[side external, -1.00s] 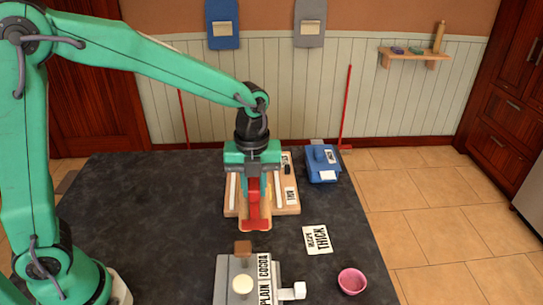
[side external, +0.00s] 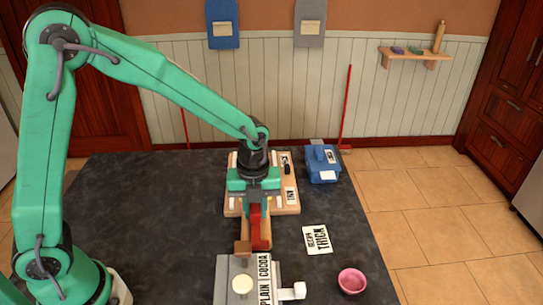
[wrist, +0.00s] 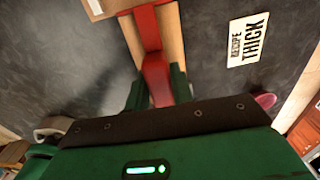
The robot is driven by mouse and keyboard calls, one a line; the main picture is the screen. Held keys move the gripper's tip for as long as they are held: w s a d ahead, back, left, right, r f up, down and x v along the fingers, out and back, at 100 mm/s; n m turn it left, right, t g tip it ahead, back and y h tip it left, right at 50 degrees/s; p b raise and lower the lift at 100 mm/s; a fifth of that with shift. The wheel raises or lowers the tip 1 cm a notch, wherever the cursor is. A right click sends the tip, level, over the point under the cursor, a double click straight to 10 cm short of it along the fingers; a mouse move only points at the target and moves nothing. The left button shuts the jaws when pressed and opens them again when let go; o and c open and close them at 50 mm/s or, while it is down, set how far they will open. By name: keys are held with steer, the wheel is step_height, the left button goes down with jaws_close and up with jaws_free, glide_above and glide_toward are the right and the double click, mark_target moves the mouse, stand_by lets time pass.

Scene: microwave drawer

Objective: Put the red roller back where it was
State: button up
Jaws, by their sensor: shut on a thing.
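The red roller (side external: 256,218) is in my gripper (side external: 254,203), which is shut on its red handle. In the wrist view the red part (wrist: 150,35) runs away from between my green fingers (wrist: 158,88). A narrow wooden strip (side external: 262,242) shows under and beside the red part; I cannot tell if they touch. A wooden board (side external: 291,208) with white rails and labels lies behind it, partly hidden by my gripper. Whether the roller touches anything below cannot be told.
A grey device with a "PLAIN | COCOA" label (side external: 264,277), a round cream knob (side external: 243,284) and a brown block (side external: 242,247) is in front. A "RECIPE THICK" card (side external: 317,239), pink bowl (side external: 352,281) and blue box (side external: 322,164) stand right. The left dark tabletop (side external: 150,230) is clear.

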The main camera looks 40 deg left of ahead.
mark_target(255, 221)
steer(key=shift+f, duration=1.55)
steer(key=shift+s+f, duration=0.1)
steer(key=shift+f, duration=0.65)
jaws_close()
steer(key=o, duration=1)
jaws_free()
steer(key=shift+r, duration=0.15)
step_height(255, 221, up, 13)
steer(key=shift+r, duration=0.1)
